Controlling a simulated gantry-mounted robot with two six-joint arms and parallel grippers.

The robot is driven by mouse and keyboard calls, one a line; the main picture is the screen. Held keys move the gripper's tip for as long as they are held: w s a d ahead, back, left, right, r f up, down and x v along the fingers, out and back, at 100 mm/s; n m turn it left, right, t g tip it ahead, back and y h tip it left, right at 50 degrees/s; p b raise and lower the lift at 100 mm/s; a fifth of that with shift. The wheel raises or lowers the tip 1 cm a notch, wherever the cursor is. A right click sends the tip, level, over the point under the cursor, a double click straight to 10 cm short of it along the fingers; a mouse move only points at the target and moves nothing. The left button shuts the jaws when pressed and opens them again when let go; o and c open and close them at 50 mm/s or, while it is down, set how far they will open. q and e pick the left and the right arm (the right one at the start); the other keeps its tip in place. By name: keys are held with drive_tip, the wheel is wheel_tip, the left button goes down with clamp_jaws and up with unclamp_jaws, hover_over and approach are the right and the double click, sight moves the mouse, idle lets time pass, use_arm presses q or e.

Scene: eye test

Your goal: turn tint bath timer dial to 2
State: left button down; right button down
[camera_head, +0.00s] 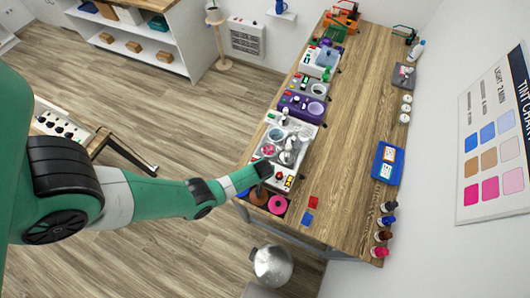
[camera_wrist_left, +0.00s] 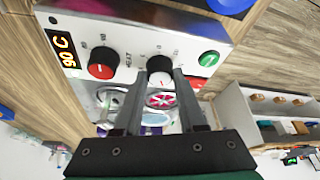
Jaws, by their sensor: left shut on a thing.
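The tint bath (camera_head: 298,147) is a light machine on the long table, with round pots in it. Its control panel (camera_wrist_left: 130,38) fills the upper part of the left wrist view. A white and dark dial (camera_wrist_left: 160,64) sits mid-panel, between a red dial (camera_wrist_left: 102,63) and a green knob (camera_wrist_left: 208,58). My left gripper (camera_wrist_left: 164,74) is shut on the white and dark dial, one finger at each side. Its fingers partly hide the dial and the marks below it; I cannot read its setting. In the head view my left gripper (camera_head: 263,168) is at the panel. My right gripper is out of view.
A red display (camera_wrist_left: 62,48) reads 90 C. A purple machine (camera_head: 302,107) stands behind the bath. A blue tray (camera_head: 387,163) and several bottles (camera_head: 385,221) line the wall side. The table's middle is clear.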

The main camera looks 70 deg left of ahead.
use_arm(q)
drive_tip(key=m, duration=0.2)
drive_tip(key=m+t+h+p, duration=0.1)
drive_tip(key=m, duration=0.1)
drive_tip(key=shift+s+a+m, duration=0.15)
drive_tip(key=shift+m, duration=0.15)
drive_tip(key=m, duration=0.2)
drive_tip(key=m+t+h, duration=0.1)
drive_tip(key=m, duration=0.1)
drive_tip(key=shift+m+h, duration=0.3)
drive_tip(key=shift+c, duration=2.4)
unclamp_jaws()
drive_tip(key=shift+r, duration=0.1)
